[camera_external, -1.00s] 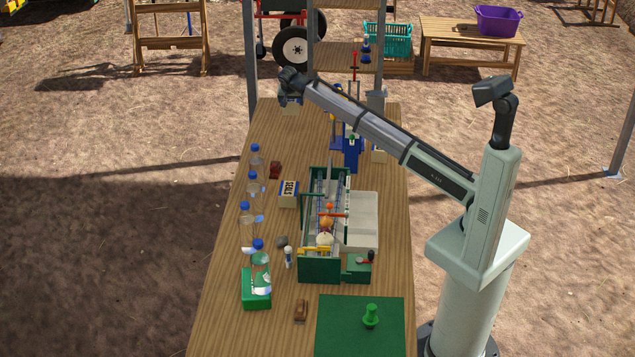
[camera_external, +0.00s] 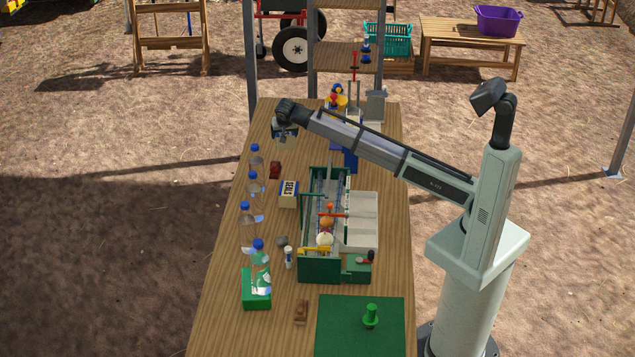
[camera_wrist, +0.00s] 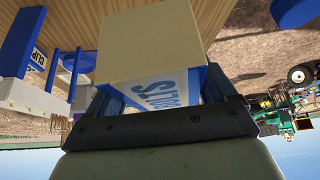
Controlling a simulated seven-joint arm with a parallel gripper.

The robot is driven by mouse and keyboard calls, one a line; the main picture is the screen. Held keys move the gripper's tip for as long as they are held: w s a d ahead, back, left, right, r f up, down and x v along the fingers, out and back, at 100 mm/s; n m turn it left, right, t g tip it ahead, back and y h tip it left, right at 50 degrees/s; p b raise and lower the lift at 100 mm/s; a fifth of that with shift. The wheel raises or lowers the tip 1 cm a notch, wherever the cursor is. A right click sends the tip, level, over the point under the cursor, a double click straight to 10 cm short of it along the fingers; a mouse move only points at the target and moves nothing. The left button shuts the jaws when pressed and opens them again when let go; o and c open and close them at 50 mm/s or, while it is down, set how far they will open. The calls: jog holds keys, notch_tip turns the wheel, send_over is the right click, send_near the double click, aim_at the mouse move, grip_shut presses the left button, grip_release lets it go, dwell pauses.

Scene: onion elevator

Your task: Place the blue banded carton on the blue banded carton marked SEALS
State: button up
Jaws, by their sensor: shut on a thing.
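My gripper (camera_external: 284,136) is over the far left part of the table, shut on a carton. The wrist view shows that held carton (camera_wrist: 150,52) close up between the jaws (camera_wrist: 160,115), with a cream face and a blue-banded side lettered BOLTS, seen upside down. The carton marked SEALS (camera_external: 289,193) stands on the table nearer the camera than my gripper, just left of the green-framed machine. Its top is bare. The held carton is above the table and apart from the SEALS carton.
The green-framed onion elevator (camera_external: 320,270) stands right of the SEALS carton. A small dark red object (camera_external: 275,170) lies between my gripper and that carton. Several bottles (camera_external: 246,225) line the left edge.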

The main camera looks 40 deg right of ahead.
jog(key=n, duration=0.1)
send_over(287, 184)
jog(key=s+a, duration=0.1)
jog(key=s, duration=0.2)
notch_tip(287, 184, down, 4)
jog(key=shift+y, duration=0.3)
jog(key=shift+w+a+f, duration=0.1)
jog(key=shift+f, duration=2.4)
jog(key=shift+w+a+f, duration=0.1)
jog(key=shift+f, duration=2.35)
jog(key=shift+f, duration=0.1)
jog(key=o, duration=1.1)
jog(key=v, duration=1.2)
jog(key=shift+s, duration=0.25)
jog(key=shift+d, duration=0.1)
